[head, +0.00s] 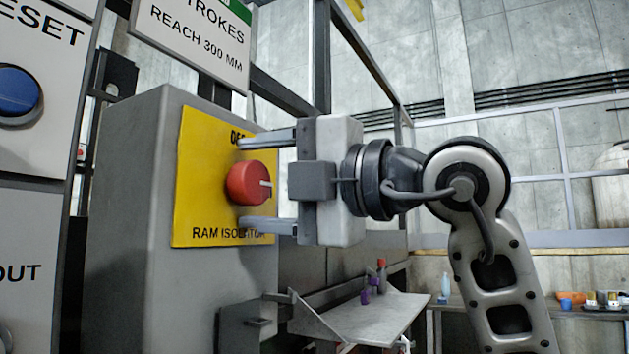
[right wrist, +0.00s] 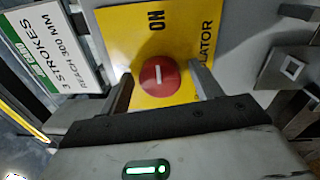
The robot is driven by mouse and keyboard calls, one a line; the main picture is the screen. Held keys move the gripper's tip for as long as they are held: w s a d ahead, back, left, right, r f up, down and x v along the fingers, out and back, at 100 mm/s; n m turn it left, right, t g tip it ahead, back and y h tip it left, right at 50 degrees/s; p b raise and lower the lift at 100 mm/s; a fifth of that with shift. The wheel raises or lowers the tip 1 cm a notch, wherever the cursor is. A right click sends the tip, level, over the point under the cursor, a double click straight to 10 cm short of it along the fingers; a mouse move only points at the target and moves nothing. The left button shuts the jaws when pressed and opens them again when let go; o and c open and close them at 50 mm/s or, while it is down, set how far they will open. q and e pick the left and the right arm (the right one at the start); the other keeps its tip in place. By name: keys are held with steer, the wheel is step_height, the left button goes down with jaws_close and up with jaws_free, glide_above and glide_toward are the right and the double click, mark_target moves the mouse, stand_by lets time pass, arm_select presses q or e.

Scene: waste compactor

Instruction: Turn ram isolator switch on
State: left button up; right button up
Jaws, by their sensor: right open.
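The ram isolator switch is a round red knob (head: 249,183) with a white line, on a yellow plate (head: 196,174) fixed to a grey box. In the right wrist view the knob (right wrist: 153,88) has its white line running along the direction of the printed ON. My right gripper (head: 242,185) is open and faces the plate, one finger above the knob and one below. In the wrist view its fingers (right wrist: 160,75) lie on either side of the knob with gaps. Whether the fingertips touch the plate I cannot tell. My left gripper is not in view.
A strokes and reach sign (head: 195,35) hangs above the grey box (head: 125,220). A blue RESET button (head: 16,95) is on a panel at the left. A metal shelf (head: 365,318) sits below right, with small bottles. A metal bracket (right wrist: 290,70) shows in the wrist view.

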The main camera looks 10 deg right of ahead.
steer(key=shift+s+d, duration=0.2)
steer(key=shift+d, duration=0.1)
arm_select(q)
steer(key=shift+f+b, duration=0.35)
steer(key=shift+b, duration=0.65)
arm_select(e)
steer(key=v, duration=1.5)
